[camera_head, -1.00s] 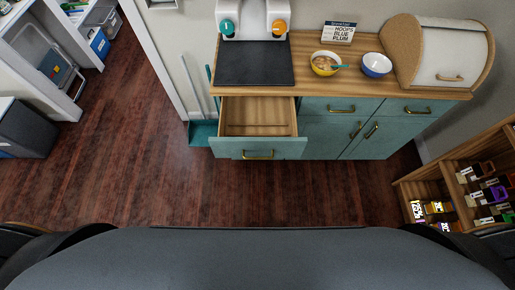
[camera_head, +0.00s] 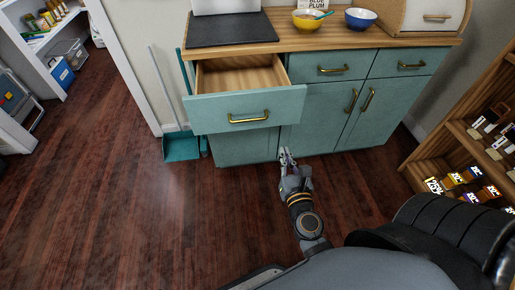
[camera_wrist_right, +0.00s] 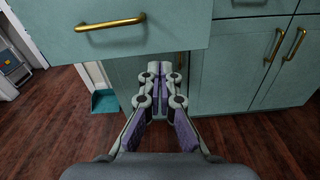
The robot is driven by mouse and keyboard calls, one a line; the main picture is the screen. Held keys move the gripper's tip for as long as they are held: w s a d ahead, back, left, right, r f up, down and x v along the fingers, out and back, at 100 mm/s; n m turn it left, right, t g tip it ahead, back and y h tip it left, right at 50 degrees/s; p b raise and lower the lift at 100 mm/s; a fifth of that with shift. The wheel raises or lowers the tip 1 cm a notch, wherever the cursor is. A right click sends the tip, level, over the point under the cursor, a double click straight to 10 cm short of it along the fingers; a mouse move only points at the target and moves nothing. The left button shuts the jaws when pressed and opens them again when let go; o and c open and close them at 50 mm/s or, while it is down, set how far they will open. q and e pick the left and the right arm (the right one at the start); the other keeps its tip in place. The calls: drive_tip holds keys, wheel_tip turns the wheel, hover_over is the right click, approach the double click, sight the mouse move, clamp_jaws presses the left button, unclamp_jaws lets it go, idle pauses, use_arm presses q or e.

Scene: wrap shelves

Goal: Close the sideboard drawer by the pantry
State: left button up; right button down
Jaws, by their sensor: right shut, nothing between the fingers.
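The teal sideboard (camera_head: 325,115) stands ahead with a wooden top. Its left drawer (camera_head: 205,112) is pulled out and empty, with a brass handle (camera_head: 248,117) on its front. In the right wrist view the drawer front (camera_wrist_right: 190,22) spans the upper left. My right gripper (camera_head: 286,153) is shut and empty, below and just right of the drawer front, apart from the handle. It shows in the right wrist view too (camera_wrist_right: 160,68), pointing toward the lower cabinet front. My left gripper is out of view.
A dustpan (camera_head: 180,146) and a broom stand left of the sideboard. A wooden shelf unit (camera_head: 430,163) with small goods is at the right. Two bowls (camera_head: 307,19) sit on the top. Pantry shelves are at the upper left, and dark floor is free at left.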

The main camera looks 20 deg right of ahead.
drive_tip(key=r+n, duration=0.1)
drive_tip(key=p, duration=0.4)
approach(274, 111)
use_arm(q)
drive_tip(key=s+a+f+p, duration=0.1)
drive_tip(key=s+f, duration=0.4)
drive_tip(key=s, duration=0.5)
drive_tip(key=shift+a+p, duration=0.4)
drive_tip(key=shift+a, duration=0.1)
use_arm(e)
drive_tip(key=shift+n+t, duration=0.3)
drive_tip(key=shift+t, duration=0.1)
drive_tip(key=x, duration=0.6)
drive_tip(key=shift+w+d+f, duration=0.1)
drive_tip(key=shift+w+f, duration=0.3)
